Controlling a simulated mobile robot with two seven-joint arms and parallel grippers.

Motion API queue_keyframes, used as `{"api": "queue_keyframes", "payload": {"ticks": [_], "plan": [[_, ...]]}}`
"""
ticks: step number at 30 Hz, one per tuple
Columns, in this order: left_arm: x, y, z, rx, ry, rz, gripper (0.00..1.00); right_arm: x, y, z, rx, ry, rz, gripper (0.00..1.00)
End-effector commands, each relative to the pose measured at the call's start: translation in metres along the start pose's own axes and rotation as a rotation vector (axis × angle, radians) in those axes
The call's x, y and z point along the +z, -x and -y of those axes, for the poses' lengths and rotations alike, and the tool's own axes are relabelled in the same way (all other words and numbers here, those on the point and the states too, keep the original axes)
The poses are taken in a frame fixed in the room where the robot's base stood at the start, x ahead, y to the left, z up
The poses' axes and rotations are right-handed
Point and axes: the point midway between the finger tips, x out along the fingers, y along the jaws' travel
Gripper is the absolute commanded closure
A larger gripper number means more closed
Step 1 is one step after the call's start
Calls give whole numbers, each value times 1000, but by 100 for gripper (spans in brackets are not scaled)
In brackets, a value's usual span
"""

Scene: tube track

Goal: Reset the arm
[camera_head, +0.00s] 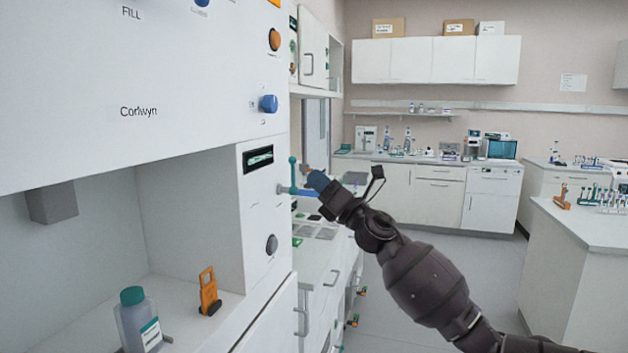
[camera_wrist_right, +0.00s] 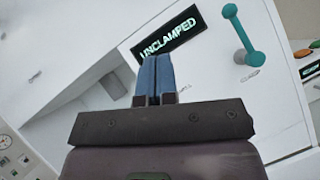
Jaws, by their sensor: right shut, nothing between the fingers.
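My right gripper (camera_head: 316,183) reaches in from the lower right in the head view, in front of the side of the white cabinet (camera_head: 215,215). In the right wrist view its two blue fingers (camera_wrist_right: 153,80) are together with nothing between them. A teal lever (camera_head: 293,172) on the cabinet front is close to the fingertips. In the wrist view the lever (camera_wrist_right: 241,42) stands apart from the fingers, to their right. A dark display (camera_wrist_right: 169,36) beyond the fingers reads UNCLAMPED. My left gripper is not in view.
A bottle with a teal cap (camera_head: 138,320) and an orange clip-like object (camera_head: 209,291) stand in the cabinet's open bay. A blue knob (camera_head: 268,104) and a grey knob (camera_head: 271,244) stick out of the panel. A white counter (camera_head: 585,222) stands at the right. Floor shows between.

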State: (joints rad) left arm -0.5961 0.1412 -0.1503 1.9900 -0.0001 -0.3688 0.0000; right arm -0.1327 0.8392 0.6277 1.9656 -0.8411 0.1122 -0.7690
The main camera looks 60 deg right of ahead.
Motion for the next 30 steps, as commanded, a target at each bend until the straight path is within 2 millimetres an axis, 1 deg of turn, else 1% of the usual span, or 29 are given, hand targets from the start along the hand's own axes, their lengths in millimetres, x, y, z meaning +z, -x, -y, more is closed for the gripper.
{"api": "queue_keyframes", "payload": {"ticks": [11, 17, 20, 23, 25, 26, 29, 30], "plan": [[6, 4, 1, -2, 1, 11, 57, 0, 0, 0, 0, 0, 0, 100], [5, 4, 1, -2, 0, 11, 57, 0, 0, 0, 0, -2, 0, 100], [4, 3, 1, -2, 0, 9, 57, 1, 0, 1, -3, -33, 4, 100], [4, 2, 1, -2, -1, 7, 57, 5, 0, 4, -23, -132, 30, 100], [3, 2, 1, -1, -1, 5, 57, 7, 0, 8, -43, -261, 59, 100], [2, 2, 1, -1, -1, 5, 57, 2, 0, 10, -55, -335, 66, 100], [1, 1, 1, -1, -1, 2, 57, -34, 10, 24, -129, -626, 82, 100], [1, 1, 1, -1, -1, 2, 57, -51, 17, 31, -165, -727, 86, 100]]}}
